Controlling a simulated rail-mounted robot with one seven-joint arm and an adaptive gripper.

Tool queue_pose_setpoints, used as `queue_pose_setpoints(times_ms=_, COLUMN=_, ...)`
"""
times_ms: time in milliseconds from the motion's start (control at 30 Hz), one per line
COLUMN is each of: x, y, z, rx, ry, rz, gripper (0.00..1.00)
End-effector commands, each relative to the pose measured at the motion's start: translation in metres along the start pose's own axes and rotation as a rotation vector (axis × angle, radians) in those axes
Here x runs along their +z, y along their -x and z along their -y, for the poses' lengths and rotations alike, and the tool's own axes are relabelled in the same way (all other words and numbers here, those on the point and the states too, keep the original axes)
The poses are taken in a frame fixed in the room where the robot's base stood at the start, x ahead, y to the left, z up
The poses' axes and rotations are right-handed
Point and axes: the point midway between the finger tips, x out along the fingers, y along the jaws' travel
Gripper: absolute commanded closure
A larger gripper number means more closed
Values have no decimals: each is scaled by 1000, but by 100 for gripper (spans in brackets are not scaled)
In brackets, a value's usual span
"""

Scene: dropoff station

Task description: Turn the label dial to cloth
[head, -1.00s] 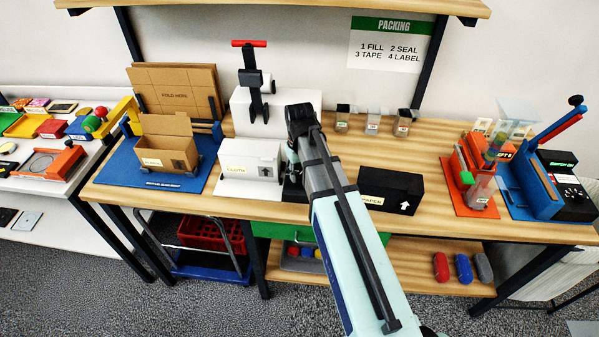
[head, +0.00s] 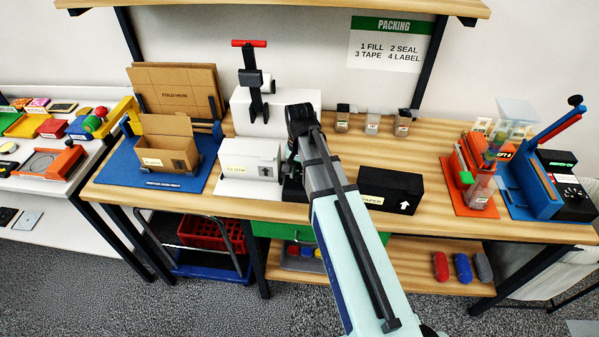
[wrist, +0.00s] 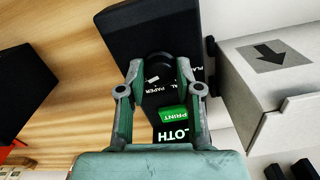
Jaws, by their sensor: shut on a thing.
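The label printer is a black box; its face shows in the wrist view (wrist: 135,30), and a dark part of it shows in the head view (head: 292,190), mostly behind my arm. The black round dial (wrist: 158,58) lies between the two fingers of my gripper (wrist: 160,70), which is shut on it. Words around the dial include PAPER and part of PLASTIC or similar. A green PRINT button (wrist: 173,113) is below it. The display (wrist: 174,134) reads "LOTH", its left end hidden by my finger. In the head view my arm hides the dial.
A white carton labelled CLOTH (head: 250,165) stands close on the left of the printer in the head view. A black carton labelled PAPER (head: 391,188) stands to the right. A white press (head: 275,110) is behind.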

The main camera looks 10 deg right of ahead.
Motion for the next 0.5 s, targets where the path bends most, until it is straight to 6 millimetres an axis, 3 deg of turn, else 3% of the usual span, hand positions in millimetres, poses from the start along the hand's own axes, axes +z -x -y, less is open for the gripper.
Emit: queue_pose_setpoints(times_ms=500, x=2, y=-2, z=-1, rx=4, ry=-54, rz=5, gripper=100)
